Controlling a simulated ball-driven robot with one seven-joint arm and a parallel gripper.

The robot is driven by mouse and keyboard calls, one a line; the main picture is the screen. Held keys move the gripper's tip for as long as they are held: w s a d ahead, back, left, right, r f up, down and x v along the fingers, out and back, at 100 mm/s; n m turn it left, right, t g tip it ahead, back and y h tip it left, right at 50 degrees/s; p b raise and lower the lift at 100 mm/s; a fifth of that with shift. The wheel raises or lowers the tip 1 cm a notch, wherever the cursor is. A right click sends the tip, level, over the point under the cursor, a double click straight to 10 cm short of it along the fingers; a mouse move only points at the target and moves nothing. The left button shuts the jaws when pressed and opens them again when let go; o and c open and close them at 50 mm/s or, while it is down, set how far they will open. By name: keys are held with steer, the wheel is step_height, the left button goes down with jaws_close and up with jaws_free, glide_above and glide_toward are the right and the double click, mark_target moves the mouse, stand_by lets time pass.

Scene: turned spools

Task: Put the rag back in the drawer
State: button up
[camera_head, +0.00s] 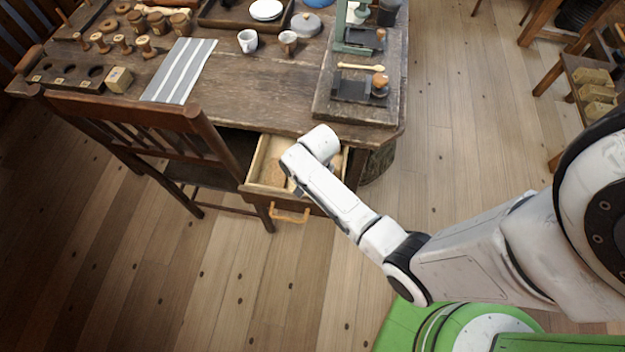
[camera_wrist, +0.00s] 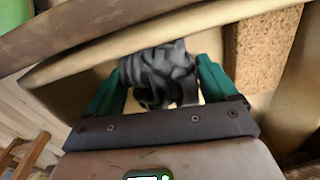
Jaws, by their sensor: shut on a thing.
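The rag is a dark grey crumpled bundle (camera_wrist: 160,75) between the green fingers of my gripper (camera_wrist: 160,85) in the wrist view. My gripper is shut on it. The drawer (camera_head: 268,163) stands pulled out from under the table in the head view, with a wooden handle on its front. My wrist is over the open drawer and hides much of its inside, the gripper and the rag there. In the wrist view the pale drawer wall (camera_wrist: 90,62) runs behind the rag. I cannot tell whether the rag touches the drawer floor.
A brown cork-like block (camera_wrist: 265,50) lies in the drawer, right of the rag in the wrist view. A wooden chair (camera_head: 150,120) stands left of the drawer. The table (camera_head: 250,95) carries a striped cloth (camera_head: 180,70), cups and spools. Floor in front is clear.

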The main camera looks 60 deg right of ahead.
steer(key=shift+f, duration=0.1)
steer(key=o, duration=0.8)
step_height(320, 180, up, 12)
steer(key=p, duration=0.1)
steer(key=s+a+n, duration=0.2)
steer(key=s+a+r+n, duration=0.1)
steer(key=s+a+n, duration=0.3)
steer(key=shift+a+r+n, duration=0.15)
steer(key=shift+r+n, duration=0.15)
steer(key=shift+r, duration=0.1)
steer(key=s+a+r+n, duration=0.1)
steer(key=s+n, duration=0.1)
steer(key=s+a+r+n, duration=0.1)
steer(key=s+r+n, duration=0.1)
steer(key=n, duration=0.1)
steer(key=s+a+r+n, duration=0.1)
steer(key=s+n, duration=0.2)
steer(key=shift+r, duration=0.15)
